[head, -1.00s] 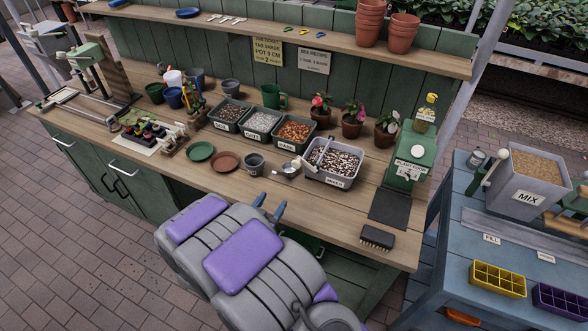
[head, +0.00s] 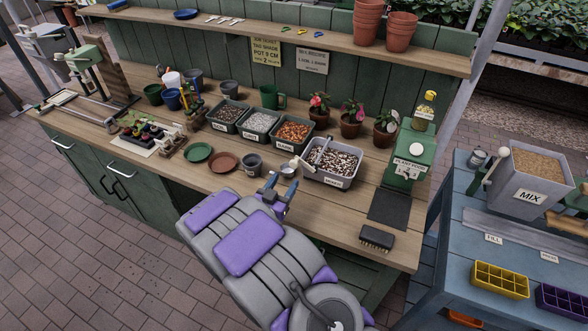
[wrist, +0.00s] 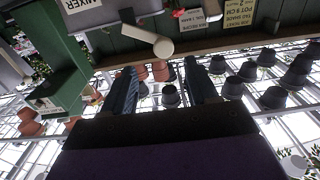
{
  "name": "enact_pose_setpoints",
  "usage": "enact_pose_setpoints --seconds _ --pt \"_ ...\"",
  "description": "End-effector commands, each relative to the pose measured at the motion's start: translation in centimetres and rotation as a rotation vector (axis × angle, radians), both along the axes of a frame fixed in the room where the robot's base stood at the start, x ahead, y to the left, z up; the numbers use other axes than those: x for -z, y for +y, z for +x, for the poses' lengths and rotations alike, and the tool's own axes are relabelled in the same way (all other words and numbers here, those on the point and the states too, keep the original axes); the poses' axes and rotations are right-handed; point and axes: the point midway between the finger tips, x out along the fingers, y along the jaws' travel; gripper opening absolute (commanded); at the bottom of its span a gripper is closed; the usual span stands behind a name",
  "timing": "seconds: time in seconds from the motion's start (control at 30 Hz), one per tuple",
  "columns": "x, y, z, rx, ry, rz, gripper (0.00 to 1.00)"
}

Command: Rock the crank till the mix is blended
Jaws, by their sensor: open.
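The grey mixer tub (head: 325,179) is filled with a speckled black, white and brown mix (head: 334,162). It stands on the wooden bench. Its crank, with a pale handle (head: 292,164), is on the tub's left side. In the wrist view, which is upside down, the tub's "MIXER" label (wrist: 83,5) and the pale crank handle (wrist: 150,38) show just beyond my fingertips. My gripper (head: 276,186) is open and empty, in front of the crank and apart from it. Its two dark blue fingers show spread in the wrist view (wrist: 160,68).
A grey pot (head: 251,164) and brown saucer (head: 223,162) are left of the crank. Labelled bins (head: 258,138) sit behind. A green machine (head: 411,158) and dark mat (head: 389,210) are right of the tub. A brush (head: 377,238) lies near the front edge.

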Motion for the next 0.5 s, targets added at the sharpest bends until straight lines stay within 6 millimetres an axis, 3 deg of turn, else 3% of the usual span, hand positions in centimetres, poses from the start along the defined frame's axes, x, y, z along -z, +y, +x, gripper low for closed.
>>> enact_pose_setpoints --seconds 0.3,0.5 --pt "0.1 -2.1 4.7 0.003 -0.003 0.001 0.58" --pt "0.0 -3.1 6.6 0.003 0.000 0.006 0.58"
